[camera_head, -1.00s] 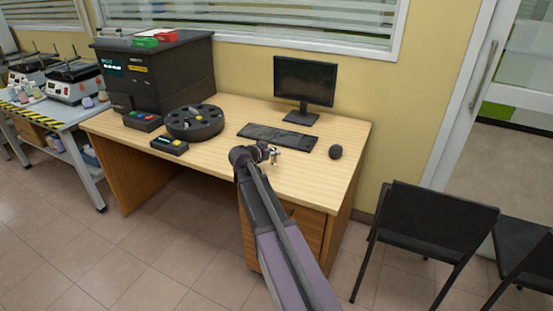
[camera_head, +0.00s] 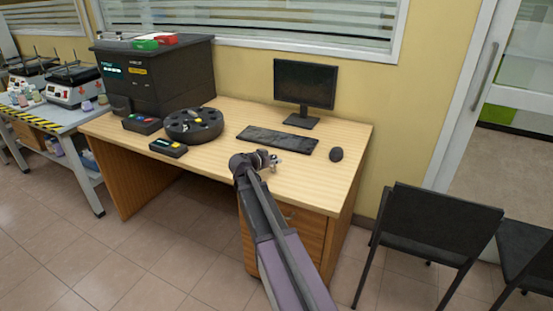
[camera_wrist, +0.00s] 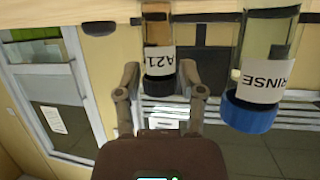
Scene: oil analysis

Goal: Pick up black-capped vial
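A black-capped vial (camera_wrist: 158,55) with amber contents and a label reading "A21" shows in the wrist view, which looks upside down. Its black cap (camera_wrist: 159,84) lies between the two fingers of my gripper (camera_wrist: 160,76). The fingers stand apart on either side with narrow gaps to the cap, and I see no clear contact. In the head view my gripper (camera_head: 268,160) is over the right front part of the desk, before the keyboard; the vial is too small to make out there.
A blue-capped "RINSE" vial (camera_wrist: 262,70) stands close beside, at right in the wrist view. The desk (camera_head: 320,185) also holds a mouse (camera_head: 336,154), keyboard (camera_head: 278,139), monitor (camera_head: 305,84), black carousel (camera_head: 193,126) and analyser (camera_head: 155,75). A chair (camera_head: 435,225) stands at right.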

